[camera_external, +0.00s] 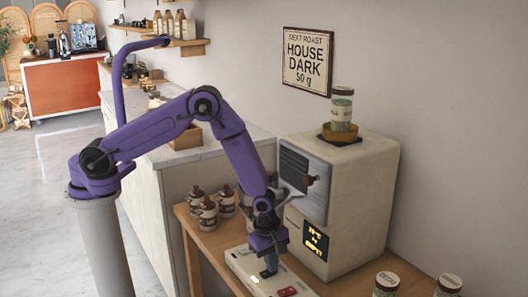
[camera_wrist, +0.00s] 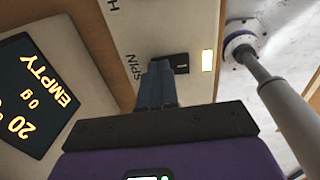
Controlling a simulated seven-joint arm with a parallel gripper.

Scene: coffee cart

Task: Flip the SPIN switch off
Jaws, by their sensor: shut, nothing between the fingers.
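The SPIN switch (camera_wrist: 176,62) is a small dark rocker on a pale switch panel (camera_wrist: 150,25), beside the printed word SPIN in the wrist view. In the external view my gripper (camera_external: 271,266) points down over the panel (camera_external: 243,262), hiding the SPIN switch there. The lit indicator (camera_external: 256,279) shows beside it.
A red switch (camera_external: 287,291) is on the same panel. The cream roaster (camera_external: 362,200) stands close behind my gripper, with a display (camera_external: 315,242) reading EMPTY. Jars (camera_external: 208,213) stand at the left on the wooden table, and more jars (camera_external: 386,284) at the right.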

